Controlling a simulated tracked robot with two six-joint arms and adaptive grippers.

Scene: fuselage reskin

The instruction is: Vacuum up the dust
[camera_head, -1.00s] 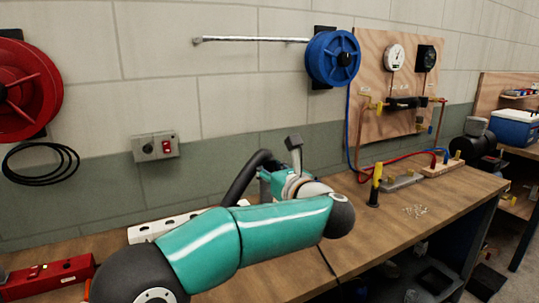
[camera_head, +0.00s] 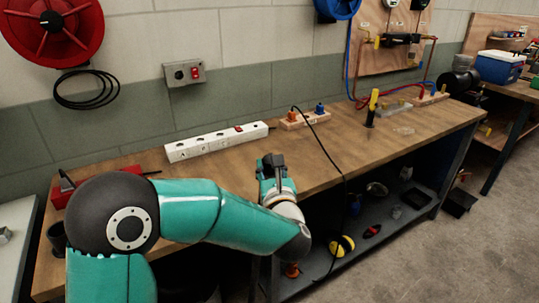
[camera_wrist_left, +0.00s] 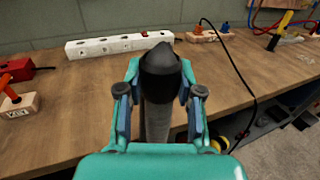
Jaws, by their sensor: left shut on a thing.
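My left gripper (camera_head: 272,165) is at the front edge of the wooden bench (camera_head: 340,150), near its middle. It is shut on a black vacuum nozzle (camera_wrist_left: 160,72), which stands between the fingers in the left wrist view. A grey tube (camera_wrist_left: 155,122) runs below the nozzle. A small pale patch of dust (camera_head: 403,130) lies on the bench to the right, well apart from the gripper. It looks faint, and single grains cannot be made out. My right gripper is not in view.
A white power strip (camera_head: 216,142) and a wooden block with plugs (camera_head: 305,119) stand behind the gripper. A black cable (camera_head: 330,155) hangs over the front edge. A yellow-handled tool (camera_head: 373,102) stands left of the dust. A shelf below holds several items.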

